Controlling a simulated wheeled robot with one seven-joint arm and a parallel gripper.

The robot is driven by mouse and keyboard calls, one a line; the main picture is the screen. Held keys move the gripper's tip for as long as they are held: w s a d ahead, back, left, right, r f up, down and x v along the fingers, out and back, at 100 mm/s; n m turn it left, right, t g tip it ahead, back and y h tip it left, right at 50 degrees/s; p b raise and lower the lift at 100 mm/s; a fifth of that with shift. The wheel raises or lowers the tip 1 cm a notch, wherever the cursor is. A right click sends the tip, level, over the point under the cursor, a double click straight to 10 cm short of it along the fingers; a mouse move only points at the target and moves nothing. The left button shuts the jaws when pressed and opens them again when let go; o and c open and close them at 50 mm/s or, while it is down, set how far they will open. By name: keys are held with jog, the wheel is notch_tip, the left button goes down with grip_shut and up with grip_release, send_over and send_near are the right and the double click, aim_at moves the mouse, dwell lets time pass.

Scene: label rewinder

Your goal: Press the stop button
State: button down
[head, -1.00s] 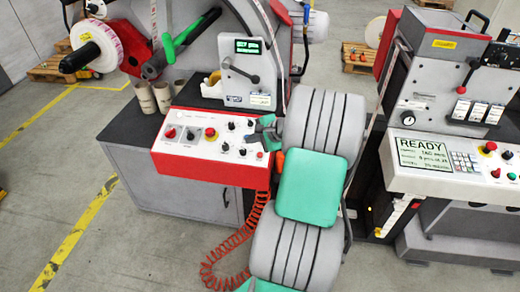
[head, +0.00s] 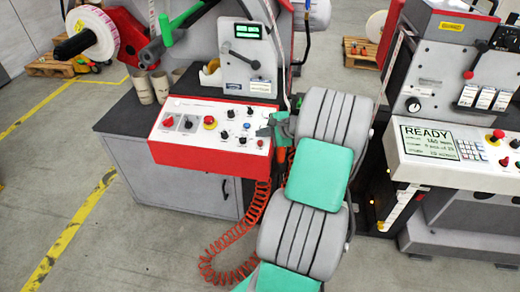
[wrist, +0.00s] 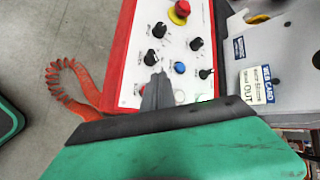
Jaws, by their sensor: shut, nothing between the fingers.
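The red-fronted control panel (head: 195,146) has a white top with several buttons and knobs. A red button (head: 168,122) sits at its left end. A red mushroom button on a yellow base (head: 209,122) is right of that; it also shows at the top of the wrist view (wrist: 180,10). A small red button (head: 260,143) is near the right end. Labels are too small to read, so I cannot tell which is stop. My gripper (head: 264,131) is shut and empty at the panel's right end. In the wrist view its fingertips (wrist: 158,78) lie near black knobs and a blue button (wrist: 180,68).
A red coiled cable (head: 245,225) hangs below the panel. A grey unit with a lever and green display (head: 248,60) stands behind it. Paper cores (head: 150,88) stand behind left. Another machine with a READY screen (head: 428,140) is at right. The floor at left is clear.

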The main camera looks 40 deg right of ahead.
jog(key=shift+w+d+f, duration=0.15)
jog(key=shift+f, duration=0.55)
jog(key=shift+w+d+f, duration=0.1)
jog(key=shift+d+f, duration=0.05)
jog(key=shift+f, duration=0.6)
dwell(0.9)
jog(key=shift+d+f+b, duration=0.1)
jog(key=shift+f+b, duration=0.2)
jog(key=shift+w+f, duration=0.1)
jog(key=shift+f, duration=0.3)
dwell(0.5)
jog(key=shift+r+p, duration=0.6)
jog(key=shift+r, duration=0.2)
jog(key=shift+r, duration=0.1)
jog(key=r+p, duration=0.1)
jog(key=a+r+p, duration=0.1)
jog(key=r, duration=0.1)
jog(key=s+r+p, duration=0.1)
jog(key=p, duration=0.1)
jog(key=shift+a+r, duration=0.15)
jog(key=shift+r, duration=0.2)
